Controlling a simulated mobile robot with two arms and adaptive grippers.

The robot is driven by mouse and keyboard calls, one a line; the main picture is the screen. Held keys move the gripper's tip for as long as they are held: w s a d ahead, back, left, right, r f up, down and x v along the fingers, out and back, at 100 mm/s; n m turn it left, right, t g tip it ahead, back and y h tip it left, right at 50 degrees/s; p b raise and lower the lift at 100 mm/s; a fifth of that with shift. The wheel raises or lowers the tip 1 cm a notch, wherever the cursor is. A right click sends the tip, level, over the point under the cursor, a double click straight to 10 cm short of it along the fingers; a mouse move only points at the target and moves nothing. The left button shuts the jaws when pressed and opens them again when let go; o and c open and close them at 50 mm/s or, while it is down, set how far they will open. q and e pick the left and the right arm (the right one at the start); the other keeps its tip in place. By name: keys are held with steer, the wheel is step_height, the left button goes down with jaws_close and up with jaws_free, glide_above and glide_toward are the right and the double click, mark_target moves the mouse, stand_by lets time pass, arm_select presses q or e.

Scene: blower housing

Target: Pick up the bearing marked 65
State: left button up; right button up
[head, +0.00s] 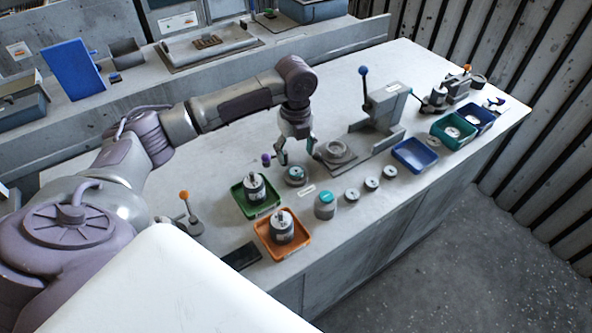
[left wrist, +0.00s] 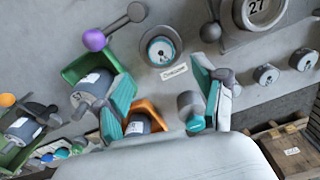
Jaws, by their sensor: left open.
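Several small round bearings lie on the grey bench in the head view: one nearest (head: 352,194), one in the middle (head: 371,184) and one farther along (head: 389,171). Two show at the right in the left wrist view, a nearer one (left wrist: 266,75) and a farther one (left wrist: 304,60). Their marks are too small to read, so I cannot tell which is 65. My left gripper (head: 297,150) is open and empty, pointing down above the bench, left of the bearings. Its teal-padded fingers show apart in the left wrist view (left wrist: 162,78). My right gripper is not in view.
A round teal-ringed piece (head: 295,178) sits below my left gripper. Green (head: 239,197) and orange (head: 261,238) trays hold motors. An empty blue tray (head: 415,154) lies right of the bearings.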

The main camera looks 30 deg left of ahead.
mark_target(296, 171)
arm_select(q)
steer(key=shift+w+a+f, duration=0.1)
steer(key=shift+f, duration=0.5)
steer(key=shift+w+f, duration=0.1)
steer(key=shift+f, duration=0.15)
steer(key=f+p, duration=0.2)
steer(key=f, duration=0.2)
steer(key=shift+d, duration=0.2)
steer(key=shift+f, duration=0.6)
steer(key=c, duration=1.3)
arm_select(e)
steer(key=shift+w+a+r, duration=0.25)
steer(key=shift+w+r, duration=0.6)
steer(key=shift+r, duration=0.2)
